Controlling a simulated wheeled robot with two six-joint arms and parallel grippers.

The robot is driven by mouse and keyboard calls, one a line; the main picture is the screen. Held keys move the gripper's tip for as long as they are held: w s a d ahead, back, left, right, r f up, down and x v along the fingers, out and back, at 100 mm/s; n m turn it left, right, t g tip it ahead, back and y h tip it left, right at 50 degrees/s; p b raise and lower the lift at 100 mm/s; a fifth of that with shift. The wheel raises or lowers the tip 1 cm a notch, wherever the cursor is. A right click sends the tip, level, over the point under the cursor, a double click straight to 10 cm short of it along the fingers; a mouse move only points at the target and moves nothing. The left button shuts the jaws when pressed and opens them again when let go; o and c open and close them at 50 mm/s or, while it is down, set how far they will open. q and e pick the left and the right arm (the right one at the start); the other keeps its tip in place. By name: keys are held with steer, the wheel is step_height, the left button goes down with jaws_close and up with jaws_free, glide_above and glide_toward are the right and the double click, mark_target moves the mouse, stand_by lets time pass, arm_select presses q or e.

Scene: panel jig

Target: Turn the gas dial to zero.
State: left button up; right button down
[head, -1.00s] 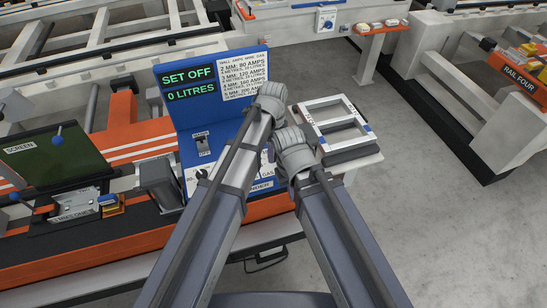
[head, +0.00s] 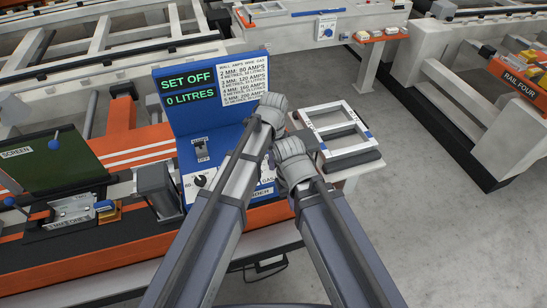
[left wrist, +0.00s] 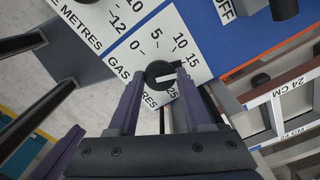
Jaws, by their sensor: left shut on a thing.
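The blue control panel (head: 167,118) stands left of centre in the head view. Its display (head: 188,88) reads SET OFF and 0 LITRES. The gas dial (left wrist: 160,74) is a black knob with a white mark, on a white face scaled from 0 to 25. I cannot tell which number the mark points to. My left gripper (left wrist: 160,82) is shut on the knob, one finger on each side. My left arm hides the dial in the head view. My right arm's wrist is beside it. Dark finger-like parts show at the left of the wrist view, their state unclear.
A switch (head: 201,149) and another black dial (head: 201,181) are on the panel, left of my left arm. A white frame (head: 336,131) lies on a stand to the right. A green screen (head: 55,165) stands at the left. Open floor lies to the right.

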arm_select(q)
jaws_close()
steer(key=shift+n, duration=0.3)
steer(key=n, duration=0.4)
steer(key=shift+n, duration=0.4)
steer(key=n, duration=1.2)
steer(key=shift+n, duration=0.4)
steer(key=n, duration=0.5)
steer(key=shift+n, duration=0.3)
